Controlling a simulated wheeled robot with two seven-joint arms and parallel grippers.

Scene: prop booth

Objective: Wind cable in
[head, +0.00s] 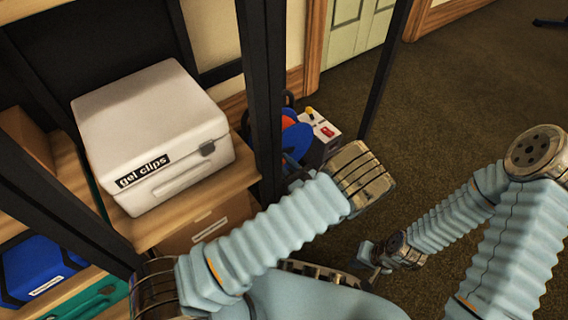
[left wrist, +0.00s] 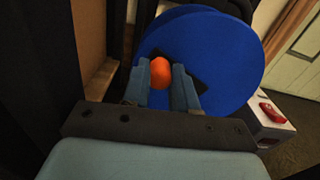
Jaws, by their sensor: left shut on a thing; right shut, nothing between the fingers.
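The cable reel has blue discs (head: 297,141) and stands low behind the dark post in the head view, partly hidden by the post and my left arm. A large blue disc (left wrist: 225,62) fills the upper part of the left wrist view. My left gripper (left wrist: 161,88) is shut on an orange knob (left wrist: 160,72) in front of that disc; its fingertips are mostly hidden in the head view. My right gripper (head: 371,262) is shut and empty, low over the carpet.
A white box with a red switch (head: 326,131) stands beside the reel. A white "gel clips" case (head: 150,125) sits on the wooden shelf at left, with a blue bin (head: 38,268) below. Dark posts stand close to my left arm.

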